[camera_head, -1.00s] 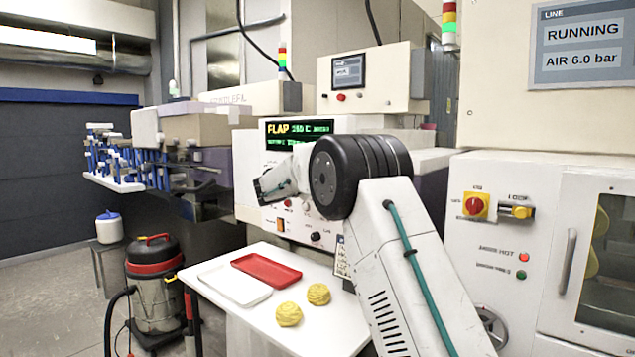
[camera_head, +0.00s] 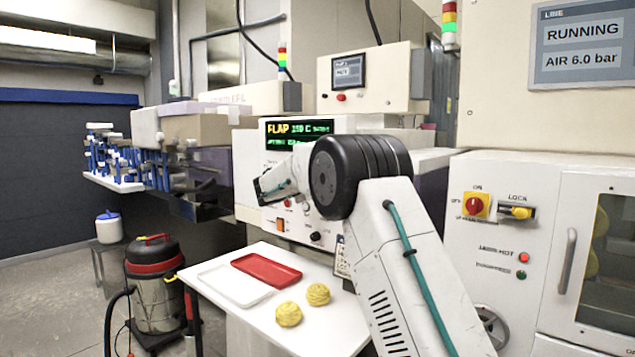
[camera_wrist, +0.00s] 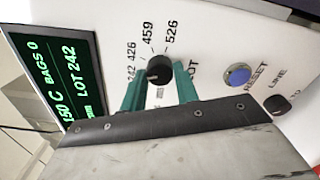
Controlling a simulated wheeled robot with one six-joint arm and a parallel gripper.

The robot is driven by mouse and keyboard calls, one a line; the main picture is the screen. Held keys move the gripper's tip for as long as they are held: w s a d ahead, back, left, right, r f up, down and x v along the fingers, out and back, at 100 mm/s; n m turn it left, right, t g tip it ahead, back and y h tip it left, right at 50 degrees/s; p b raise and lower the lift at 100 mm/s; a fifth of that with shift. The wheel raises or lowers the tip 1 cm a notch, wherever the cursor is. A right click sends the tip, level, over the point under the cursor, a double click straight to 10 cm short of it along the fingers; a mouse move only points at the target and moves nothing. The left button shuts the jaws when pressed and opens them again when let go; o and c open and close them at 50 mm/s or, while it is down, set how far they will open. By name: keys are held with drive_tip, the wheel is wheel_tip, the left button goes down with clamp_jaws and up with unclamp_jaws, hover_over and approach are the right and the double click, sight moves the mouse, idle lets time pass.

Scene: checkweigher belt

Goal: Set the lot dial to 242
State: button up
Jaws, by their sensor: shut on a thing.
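The black round lot dial (camera_wrist: 158,70) sits on the white panel in the wrist view. Printed numbers 242, 426, 459 and 526 stand around it, and part of the word LOT shows beside it. My gripper (camera_wrist: 159,84) has its green fingers on either side of the dial and is shut on it. Which number the dial's mark points at is too small to tell. The dark display (camera_wrist: 72,80) reads LOT 242, BAGS 0 and 150 C in green. It also shows in the head view (camera_head: 299,134), where my arm hides the dial.
A blue RESET button (camera_wrist: 237,76) and a black LINE knob (camera_wrist: 277,104) are right of the dial. Below the panel, a white table (camera_head: 235,318) holds a red tray (camera_head: 267,269), a white tray (camera_head: 236,287) and two yellow balls (camera_head: 289,314).

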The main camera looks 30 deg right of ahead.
drive_tip(key=shift+f, duration=0.1)
drive_tip(key=o, duration=1)
drive_tip(key=shift+c, duration=0.2)
drive_tip(key=v, duration=0.8)
